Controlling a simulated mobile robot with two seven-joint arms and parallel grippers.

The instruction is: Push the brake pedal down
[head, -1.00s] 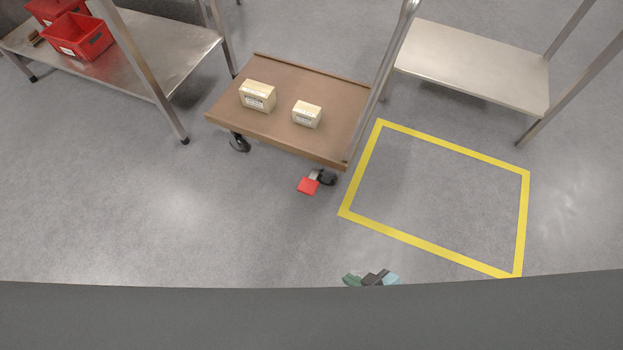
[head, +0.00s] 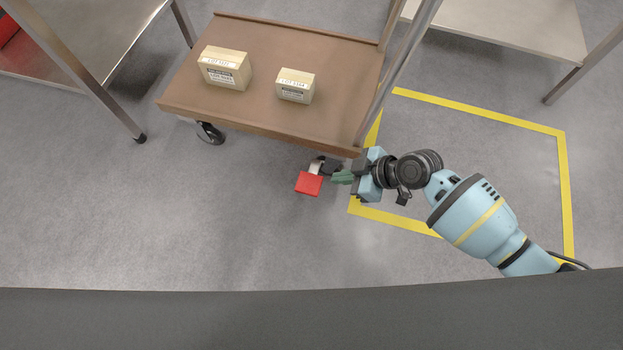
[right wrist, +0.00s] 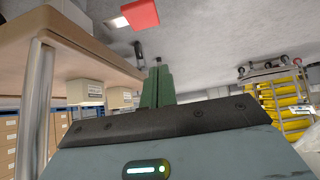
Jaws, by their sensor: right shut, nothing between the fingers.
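The red brake pedal (head: 308,184) sits at the near right caster of the brown cart (head: 270,118), just below the deck's front edge. It also shows in the right wrist view (right wrist: 140,13) at the top, left of and beyond the fingertips. My right gripper (head: 336,177) is shut and empty. In the head view its green fingertips are just right of the pedal; whether they touch it I cannot tell. In the right wrist view the green fingers (right wrist: 158,85) are together. My left gripper is not in view.
Two cartons, a larger one (head: 224,68) and a smaller one (head: 295,86), stand on the cart deck. The cart's metal post rises close to my right gripper. A yellow floor outline (head: 567,190) lies right of the cart. Steel tables stand on both sides. Floor in front is clear.

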